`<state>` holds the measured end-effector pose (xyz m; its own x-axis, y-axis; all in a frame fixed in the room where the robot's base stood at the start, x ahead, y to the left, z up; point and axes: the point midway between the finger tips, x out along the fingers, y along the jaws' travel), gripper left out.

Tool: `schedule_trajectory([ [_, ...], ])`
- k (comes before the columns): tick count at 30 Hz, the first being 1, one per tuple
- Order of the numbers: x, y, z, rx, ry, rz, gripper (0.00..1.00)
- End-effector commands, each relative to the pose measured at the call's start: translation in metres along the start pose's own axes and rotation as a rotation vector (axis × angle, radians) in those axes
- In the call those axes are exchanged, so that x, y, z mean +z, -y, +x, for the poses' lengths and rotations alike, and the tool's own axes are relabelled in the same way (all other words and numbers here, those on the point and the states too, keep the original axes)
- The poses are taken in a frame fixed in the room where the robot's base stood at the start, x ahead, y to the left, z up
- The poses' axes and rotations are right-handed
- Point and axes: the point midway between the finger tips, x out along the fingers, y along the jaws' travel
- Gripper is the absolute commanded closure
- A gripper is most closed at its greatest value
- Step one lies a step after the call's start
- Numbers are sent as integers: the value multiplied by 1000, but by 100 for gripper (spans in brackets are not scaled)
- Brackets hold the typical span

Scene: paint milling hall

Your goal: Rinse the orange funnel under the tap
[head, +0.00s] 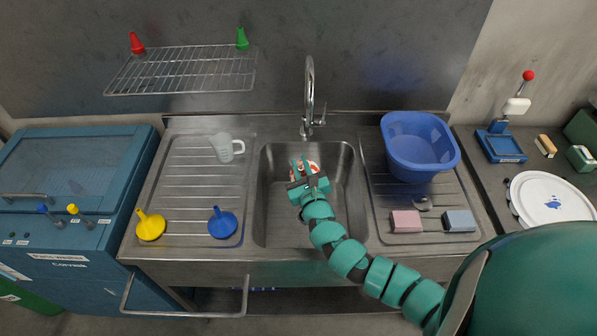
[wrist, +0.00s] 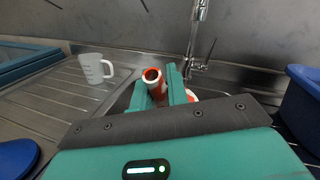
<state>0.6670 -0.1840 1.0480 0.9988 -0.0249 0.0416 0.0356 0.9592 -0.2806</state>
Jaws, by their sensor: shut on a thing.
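My gripper (head: 302,172) is over the sink basin (head: 345,215), shut on the orange funnel (head: 312,166). In the wrist view the funnel's open spout end (wrist: 152,75) points up between the two teal fingers (wrist: 160,92). Part of its wide orange rim with white patches shows beyond the right finger. The rest of the funnel is hidden by the fingers. The steel tap (head: 309,95) rises behind the basin, a little beyond the gripper; it also shows in the wrist view (wrist: 195,45). I see no running water.
On the left drainboard (head: 185,185) are a clear jug (head: 221,148), a yellow funnel (head: 150,225) and a blue funnel (head: 222,223). A blue tub (head: 418,150), a pink sponge (head: 405,221) and a blue-grey sponge (head: 459,220) are on the right. A wire rack (head: 185,72) is above.

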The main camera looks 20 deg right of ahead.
Motion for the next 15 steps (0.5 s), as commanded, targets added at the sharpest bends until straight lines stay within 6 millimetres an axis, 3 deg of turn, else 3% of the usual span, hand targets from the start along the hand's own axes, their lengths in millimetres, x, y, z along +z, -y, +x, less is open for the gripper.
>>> schedule_trajectory([
  [15,-17,20,41,-4,1,0,100],
])
